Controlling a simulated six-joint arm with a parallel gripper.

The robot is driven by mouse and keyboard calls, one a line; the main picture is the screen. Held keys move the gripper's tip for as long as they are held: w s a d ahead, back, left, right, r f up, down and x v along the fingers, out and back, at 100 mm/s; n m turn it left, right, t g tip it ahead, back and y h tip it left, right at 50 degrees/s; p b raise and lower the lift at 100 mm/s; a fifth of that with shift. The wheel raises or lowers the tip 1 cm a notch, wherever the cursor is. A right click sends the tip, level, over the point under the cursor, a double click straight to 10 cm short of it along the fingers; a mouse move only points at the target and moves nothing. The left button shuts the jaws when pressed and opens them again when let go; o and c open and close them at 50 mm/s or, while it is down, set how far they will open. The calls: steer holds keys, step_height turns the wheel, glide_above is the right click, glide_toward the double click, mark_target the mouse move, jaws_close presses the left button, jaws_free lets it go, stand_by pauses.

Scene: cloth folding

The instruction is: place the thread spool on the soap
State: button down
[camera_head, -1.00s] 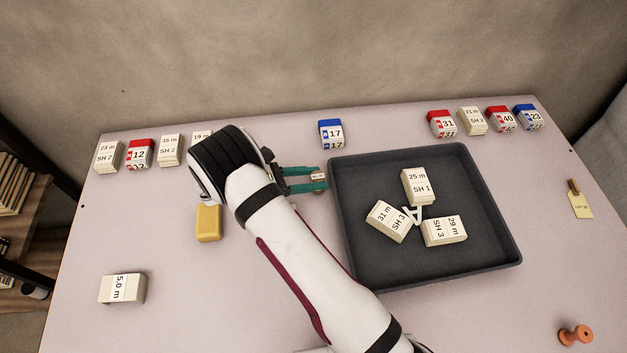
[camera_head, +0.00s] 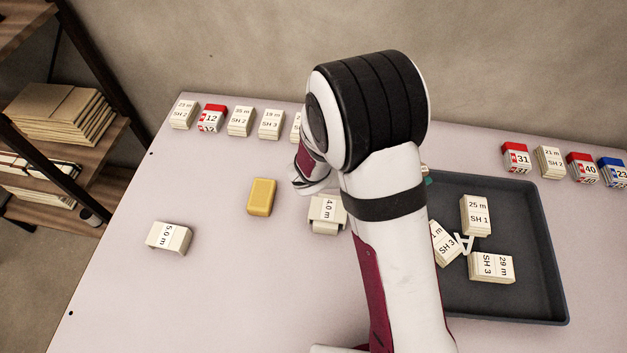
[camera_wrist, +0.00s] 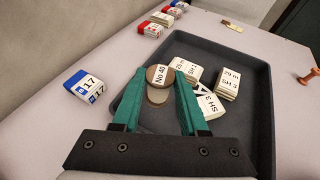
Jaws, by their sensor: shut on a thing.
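The soap (camera_head: 262,197) is a yellow block lying flat on the table, left of my arm in the head view. My gripper (camera_wrist: 160,96) has teal fingers, shut on a round brown and pale thing with a "No 40" label, which looks like the thread spool (camera_wrist: 159,96). The spool shows between the fingertips in the wrist view, in front of the dark tray. In the head view my arm hides the spool and nearly all of my gripper. The soap is not in the wrist view.
A dark tray (camera_head: 548,262) with several labelled blocks stands right of my arm. A block marked 4.0 m (camera_head: 326,212) sits right of the soap, and one marked 5.0 m (camera_head: 169,238) at lower left. An orange spool-shaped piece (camera_wrist: 308,75) lies beyond the tray.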

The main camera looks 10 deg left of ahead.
steer(key=s+a+r+n+t+y, duration=0.1)
steer(key=a+n+t+y, duration=0.35)
steer(key=a, duration=0.55)
steer(key=s+a+r+n+t+y, duration=0.1)
steer(key=a+r+n+t+y, duration=0.15)
steer(key=a+n+y, duration=0.55)
steer(key=a+f+h, duration=0.1)
steer(key=a+f, duration=0.1)
steer(key=a, duration=0.2)
steer(key=s+a+f+m+h, duration=0.1)
steer(key=a+f, duration=0.2)
steer(key=a, duration=0.2)
steer(key=a+f+m+h, duration=0.1)
steer(key=a+f, duration=0.1)
steer(key=a, duration=0.2)
steer(key=shift+s+a+f, duration=0.3)
steer(key=shift+f, duration=0.05)
glide_above(258, 198)
step_height(258, 198, down, 4)
steer(key=shift+f, duration=0.1)
steer(key=shift+f, duration=0.1)
steer(key=shift+c, duration=2.2)
jaws_free()
